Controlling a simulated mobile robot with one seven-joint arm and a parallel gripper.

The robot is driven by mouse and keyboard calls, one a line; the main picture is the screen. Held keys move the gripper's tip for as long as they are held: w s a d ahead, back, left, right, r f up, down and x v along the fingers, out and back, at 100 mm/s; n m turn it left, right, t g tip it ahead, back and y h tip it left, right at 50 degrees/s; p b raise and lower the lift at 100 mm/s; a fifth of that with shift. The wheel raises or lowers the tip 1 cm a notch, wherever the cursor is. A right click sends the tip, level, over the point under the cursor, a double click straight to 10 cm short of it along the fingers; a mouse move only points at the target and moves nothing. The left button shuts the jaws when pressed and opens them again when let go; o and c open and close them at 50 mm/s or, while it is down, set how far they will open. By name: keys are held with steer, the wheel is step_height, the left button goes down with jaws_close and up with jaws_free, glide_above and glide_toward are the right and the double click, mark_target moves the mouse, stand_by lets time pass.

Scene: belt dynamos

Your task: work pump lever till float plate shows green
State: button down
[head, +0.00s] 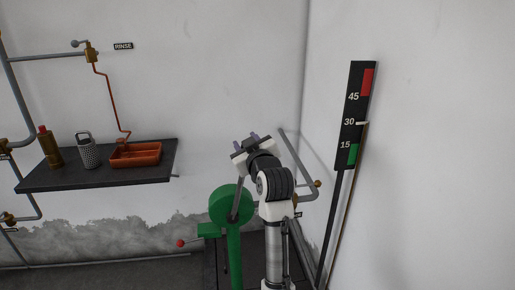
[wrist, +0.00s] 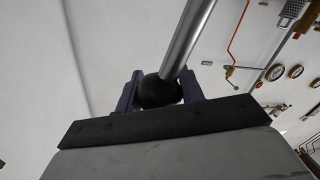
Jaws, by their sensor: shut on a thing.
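My gripper (head: 247,141) is raised above the green pump (head: 231,207) in the head view. In the wrist view my gripper (wrist: 160,90) has its purple fingers closed on either side of a black ball knob (wrist: 158,93) at the end of the grey pump lever (wrist: 188,38). In the head view only part of the lever (head: 236,204) shows, in front of the pump's round head; the knob is hidden. The float plate (head: 355,115) is a black scale on the right wall, red at the top and green at the bottom. Its pale pointer (head: 362,123) is by 30, between the coloured bands.
A dark shelf (head: 60,181) at left holds a brown bottle (head: 50,148), a grater-like can (head: 89,152) and an orange tray (head: 148,152) under the RINSE tap (head: 91,53). A red-ended handle (head: 182,243) sticks out left of the pump. Pipes (head: 300,165) run close behind my arm.

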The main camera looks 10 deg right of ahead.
steer(key=a+f+n+h+b, duration=0.1)
steer(key=a+n, duration=0.6)
steer(key=a, duration=1)
steer(key=shift+s+a+f+n+g+b, duration=0.3)
steer(key=shift+s+a+f+g, duration=0.1)
steer(key=shift+f, duration=0.5)
steer(key=c, duration=0.9)
jaws_free()
steer(key=shift+a+f, duration=0.1)
steer(key=shift+a, duration=0.1)
steer(key=shift+d, duration=0.1)
steer(key=shift+d, duration=0.1)
steer(key=b+v, duration=0.3)
steer(key=v, duration=1)
steer(key=shift+s, duration=0.4)
